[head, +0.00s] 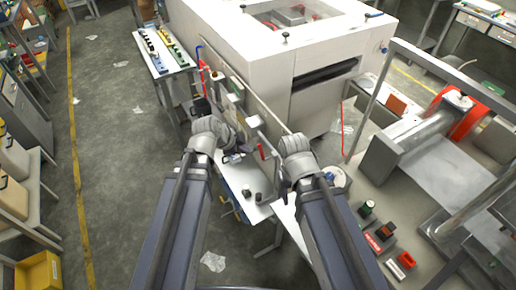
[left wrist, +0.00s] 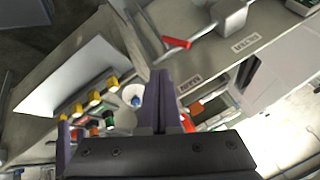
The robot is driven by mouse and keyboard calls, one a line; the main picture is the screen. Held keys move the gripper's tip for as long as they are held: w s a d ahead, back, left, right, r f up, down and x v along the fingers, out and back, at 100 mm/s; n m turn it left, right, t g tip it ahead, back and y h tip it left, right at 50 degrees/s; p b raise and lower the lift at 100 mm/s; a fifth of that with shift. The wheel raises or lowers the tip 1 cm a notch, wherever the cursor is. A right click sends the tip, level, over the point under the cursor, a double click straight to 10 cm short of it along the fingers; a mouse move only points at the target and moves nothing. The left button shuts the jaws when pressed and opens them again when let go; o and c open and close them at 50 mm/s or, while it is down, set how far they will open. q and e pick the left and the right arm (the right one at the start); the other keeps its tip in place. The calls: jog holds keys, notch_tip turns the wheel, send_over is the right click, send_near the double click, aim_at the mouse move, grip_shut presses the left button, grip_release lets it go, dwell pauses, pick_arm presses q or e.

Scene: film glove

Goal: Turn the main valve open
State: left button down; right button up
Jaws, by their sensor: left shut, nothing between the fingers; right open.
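A pale upright panel (head: 270,122) carries red-handled fittings. A red lever (head: 262,150) hangs on it near my grippers; I cannot tell for sure which fitting is the main valve. In the left wrist view a red handle (left wrist: 176,43) sits on a grey rod by a grey block (left wrist: 229,14), with small label plates near it. My left gripper (head: 245,146) is shut and empty, close to the panel; its dark fingers (left wrist: 160,88) show in the left wrist view, apart from the red handle. My right gripper (head: 285,188) is open and empty, lower and right; its fingertips are partly unclear.
A white bench (head: 238,178) with small parts lies below my grippers. A large white machine (head: 240,50) stands behind the panel. A side table (head: 160,62) holds coloured items. Metal frames and a grey machine (head: 415,140) crowd the right. The floor at left is open.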

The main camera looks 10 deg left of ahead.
pick_arm(q)
jog(key=shift+w, duration=0.1)
pick_arm(e)
jog(key=shift+f, duration=0.1)
pick_arm(q)
jog(key=b, duration=0.9)
send_near(262, 152)
notch_tip(262, 152, down, 4)
jog(key=s+d, duration=0.1)
jog(key=d, duration=0.1)
jog(key=w, duration=0.1)
jog(key=w+f+b, duration=0.1)
jog(key=w, duration=0.1)
jog(key=shift+w, duration=0.1)
pick_arm(e)
notch_tip(262, 152, down, 10)
pick_arm(q)
jog(key=shift+w, duration=0.15)
pick_arm(e)
jog(key=shift+r, duration=0.2)
